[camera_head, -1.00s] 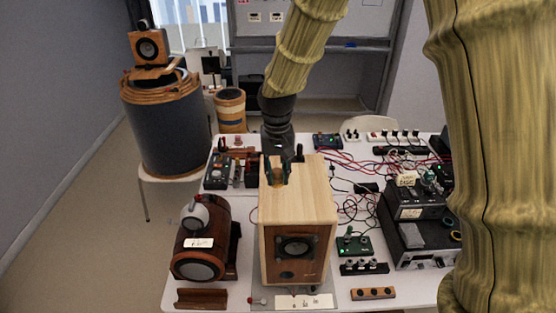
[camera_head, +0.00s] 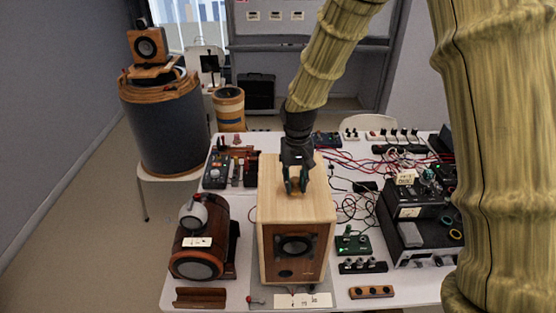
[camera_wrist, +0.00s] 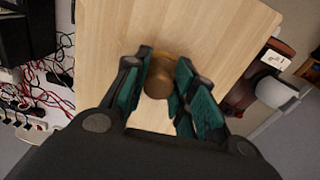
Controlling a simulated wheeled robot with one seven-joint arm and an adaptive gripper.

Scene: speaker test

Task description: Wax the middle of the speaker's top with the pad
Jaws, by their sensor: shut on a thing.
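The speaker is a light wooden box (camera_head: 275,215) with a darker front panel, standing on the table. Its pale top also fills much of the wrist view (camera_wrist: 215,35). My gripper (camera_head: 297,184) points down over the top, right of its middle in the head view. It is shut on the pad, whose brown round knob (camera_wrist: 158,83) shows between the green-lined fingers in the wrist view. A thin orange-brown edge shows beyond the knob. The pad's underside is hidden, so I cannot tell whether it touches the top.
A brown barrel-shaped speaker (camera_head: 204,240) stands close on the left. A green circuit board (camera_head: 353,243) and stacked black devices (camera_head: 412,215) with cables lie on the right. A small wooden block (camera_head: 372,292) lies at the front.

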